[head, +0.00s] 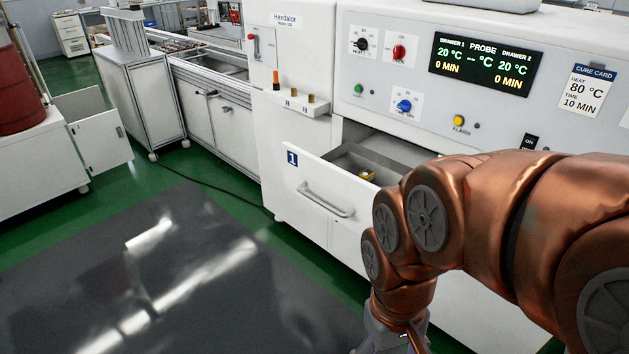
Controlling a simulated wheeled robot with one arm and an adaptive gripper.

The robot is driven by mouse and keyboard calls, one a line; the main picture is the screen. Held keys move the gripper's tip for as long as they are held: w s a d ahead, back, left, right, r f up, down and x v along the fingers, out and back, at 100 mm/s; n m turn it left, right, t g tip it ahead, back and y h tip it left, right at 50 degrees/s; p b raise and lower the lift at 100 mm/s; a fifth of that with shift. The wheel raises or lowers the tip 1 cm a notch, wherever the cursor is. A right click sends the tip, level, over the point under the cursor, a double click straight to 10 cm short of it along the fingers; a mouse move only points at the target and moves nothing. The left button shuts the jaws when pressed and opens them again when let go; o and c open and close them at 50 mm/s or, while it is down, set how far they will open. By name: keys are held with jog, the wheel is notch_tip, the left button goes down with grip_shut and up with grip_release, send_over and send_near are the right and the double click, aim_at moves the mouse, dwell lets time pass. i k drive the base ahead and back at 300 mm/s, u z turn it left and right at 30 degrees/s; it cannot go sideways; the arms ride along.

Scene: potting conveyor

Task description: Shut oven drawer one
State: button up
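Oven drawer one (312,178), a white front with a blue "1" label (292,159), stands pulled out of the white oven (375,105). Its metal bar handle (325,200) is on the front face. The drawer's grey inside shows, with a small yellow object (367,174) in it. My copper-coloured arm covers the drawer's right part. My gripper (392,338) shows only as a grey piece at the bottom edge, below and right of the handle and apart from it. Its fingers cannot be made out.
The oven panel has knobs, a display (486,63) reading 20 °C and 0 MIN for both drawers, and a cure card (586,90). A dark mat (190,275) lies clear on the green floor before the drawer. A black cable (215,185) runs along the floor. A cabinet door (100,140) hangs open at left.

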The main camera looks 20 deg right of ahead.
aim_at(330, 182)
jog(key=u, duration=0.25)
jog(key=i, duration=0.4)
jog(key=u, duration=1.8)
